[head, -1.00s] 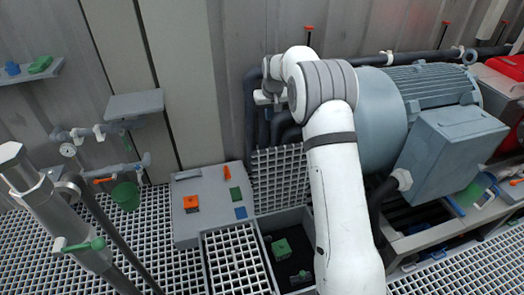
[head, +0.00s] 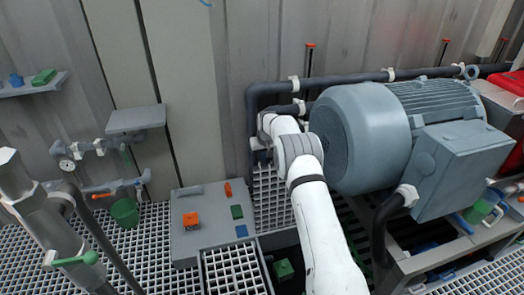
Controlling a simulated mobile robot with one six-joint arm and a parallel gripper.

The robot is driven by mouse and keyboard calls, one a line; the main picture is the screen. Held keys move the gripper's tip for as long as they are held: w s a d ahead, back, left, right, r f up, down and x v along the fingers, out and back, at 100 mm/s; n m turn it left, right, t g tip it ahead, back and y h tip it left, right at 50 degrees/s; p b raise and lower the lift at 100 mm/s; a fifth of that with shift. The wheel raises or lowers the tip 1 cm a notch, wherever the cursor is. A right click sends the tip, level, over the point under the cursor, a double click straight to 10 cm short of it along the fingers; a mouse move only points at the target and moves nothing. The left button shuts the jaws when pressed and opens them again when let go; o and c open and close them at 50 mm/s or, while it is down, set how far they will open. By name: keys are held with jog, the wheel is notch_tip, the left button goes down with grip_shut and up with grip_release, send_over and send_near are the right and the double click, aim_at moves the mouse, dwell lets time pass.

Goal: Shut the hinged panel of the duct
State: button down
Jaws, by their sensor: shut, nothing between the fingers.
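The hinged panel is a light grating (head: 270,202) that stands upright, open, at the back edge of the duct. The duct is a dark floor opening (head: 285,246), partly covered at the front left by a flat grating (head: 232,272). A green block (head: 284,269) lies inside the duct. My gripper (head: 262,158) is shut and empty, low at the panel's top edge. My wrist hides much of it, and I cannot tell whether it touches the panel. My arm covers the right side of the panel and duct.
A grey box (head: 208,248) with small orange, green and blue parts stands left of the duct. A large grey motor (head: 370,130) is close on the right of my arm. Dark pipes (head: 262,92) run along the wall behind. A green bucket (head: 124,212) is at left.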

jog(key=shift+s+d+r, duration=0.1)
jog(key=shift+s+d, duration=0.1)
jog(key=shift+s, duration=0.8)
jog(key=shift+s+d+r, duration=0.1)
jog(key=shift+s+d, duration=0.1)
jog(key=shift+s, duration=0.8)
